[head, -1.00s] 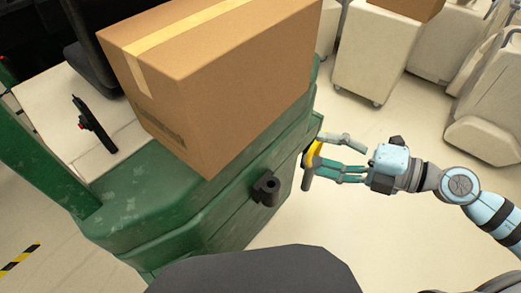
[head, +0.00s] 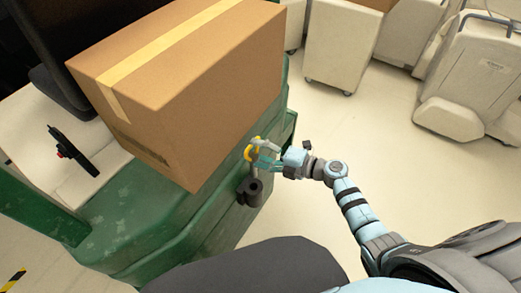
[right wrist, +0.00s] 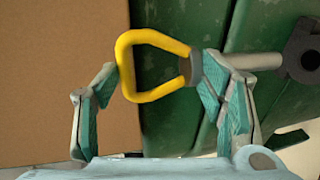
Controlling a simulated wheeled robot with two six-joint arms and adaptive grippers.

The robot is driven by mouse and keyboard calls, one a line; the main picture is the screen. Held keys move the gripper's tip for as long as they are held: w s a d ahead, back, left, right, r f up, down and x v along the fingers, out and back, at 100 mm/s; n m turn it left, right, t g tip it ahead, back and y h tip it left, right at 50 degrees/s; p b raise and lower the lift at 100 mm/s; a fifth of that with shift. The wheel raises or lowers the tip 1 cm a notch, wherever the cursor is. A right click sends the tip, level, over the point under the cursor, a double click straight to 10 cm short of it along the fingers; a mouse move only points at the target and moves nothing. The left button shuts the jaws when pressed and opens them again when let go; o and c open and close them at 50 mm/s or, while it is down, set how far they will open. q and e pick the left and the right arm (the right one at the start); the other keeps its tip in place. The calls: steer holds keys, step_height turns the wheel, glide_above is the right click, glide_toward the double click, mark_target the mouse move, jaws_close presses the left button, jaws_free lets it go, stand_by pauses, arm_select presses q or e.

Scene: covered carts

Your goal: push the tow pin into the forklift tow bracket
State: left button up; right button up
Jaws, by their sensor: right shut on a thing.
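The tow pin has a yellow loop handle (head: 249,151) and a grey shaft. My right gripper (head: 260,153) is shut on the handle, which sits between its fingers in the right wrist view (right wrist: 136,68). The grey shaft (right wrist: 257,61) runs from the handle to the dark tow bracket (right wrist: 304,51). In the head view the pin is upright just above the bracket (head: 249,193), on the side of the green forklift (head: 185,230). Whether the pin's tip is in the hole or only over it, I cannot tell. My left gripper is not in view.
A large cardboard box (head: 180,85) sits on the forklift, close to my right gripper. Pale covered carts (head: 340,45) stand at the back right. The floor (head: 365,135) between them and the forklift is clear.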

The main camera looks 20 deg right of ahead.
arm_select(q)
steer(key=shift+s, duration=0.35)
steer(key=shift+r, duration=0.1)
arm_select(e)
steer(key=shift+a, duration=0.1)
